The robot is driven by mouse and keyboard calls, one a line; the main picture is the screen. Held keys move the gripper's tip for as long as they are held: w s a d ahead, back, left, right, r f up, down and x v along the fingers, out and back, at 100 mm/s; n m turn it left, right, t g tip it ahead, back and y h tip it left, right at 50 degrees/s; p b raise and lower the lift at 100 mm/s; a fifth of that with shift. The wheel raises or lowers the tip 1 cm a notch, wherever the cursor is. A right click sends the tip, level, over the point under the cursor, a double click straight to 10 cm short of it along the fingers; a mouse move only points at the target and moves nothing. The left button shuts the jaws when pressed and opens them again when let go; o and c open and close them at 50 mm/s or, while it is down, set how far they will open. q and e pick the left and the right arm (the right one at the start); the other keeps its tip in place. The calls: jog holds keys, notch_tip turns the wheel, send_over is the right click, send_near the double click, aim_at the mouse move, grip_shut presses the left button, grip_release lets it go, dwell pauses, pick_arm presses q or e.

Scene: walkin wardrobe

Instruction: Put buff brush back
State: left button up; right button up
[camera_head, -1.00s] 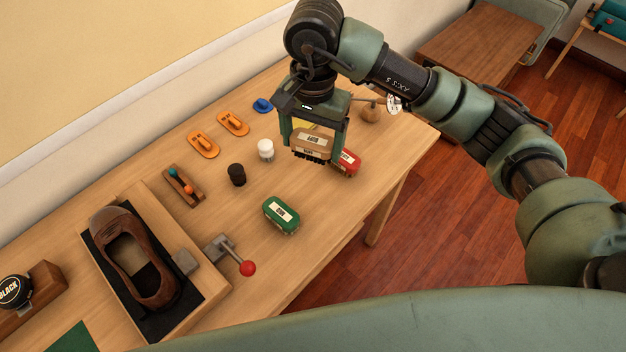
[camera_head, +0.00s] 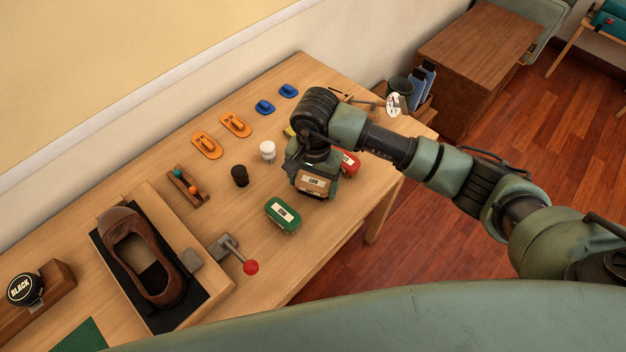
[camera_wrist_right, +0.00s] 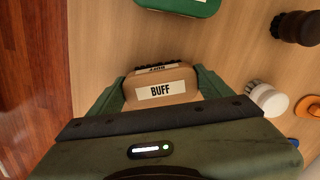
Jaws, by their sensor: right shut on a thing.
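The buff brush (camera_head: 313,182) is a tan block with a white label, and the label reads BUFF in the right wrist view (camera_wrist_right: 160,88). My right gripper (camera_head: 316,186) is shut on it, with one finger on each side in the right wrist view (camera_wrist_right: 160,92). The brush is low at the table, between a green brush (camera_head: 282,215) and a red brush (camera_head: 349,164). I cannot tell whether its underside touches the wood. My left gripper is not in view.
A brown shoe (camera_head: 145,258) lies in a tray at the left, beside a red-knobbed lever (camera_head: 250,267). Bare table (camera_head: 330,225) lies in front.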

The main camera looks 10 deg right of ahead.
aim_at(314, 183)
jog(key=shift+f+b, duration=0.2)
jog(key=shift+b, duration=0.1)
jog(key=o, duration=1.5)
jog(key=shift+r, duration=0.1)
jog(key=shift+r+p, duration=0.2)
jog(key=shift+p, duration=0.15)
jog(key=shift+r, duration=0.35)
notch_tip(314, 183, up, 11)
jog(key=b, duration=0.3)
jog(key=shift+s+d+r, duration=0.1)
jog(key=shift+d+r, duration=0.05)
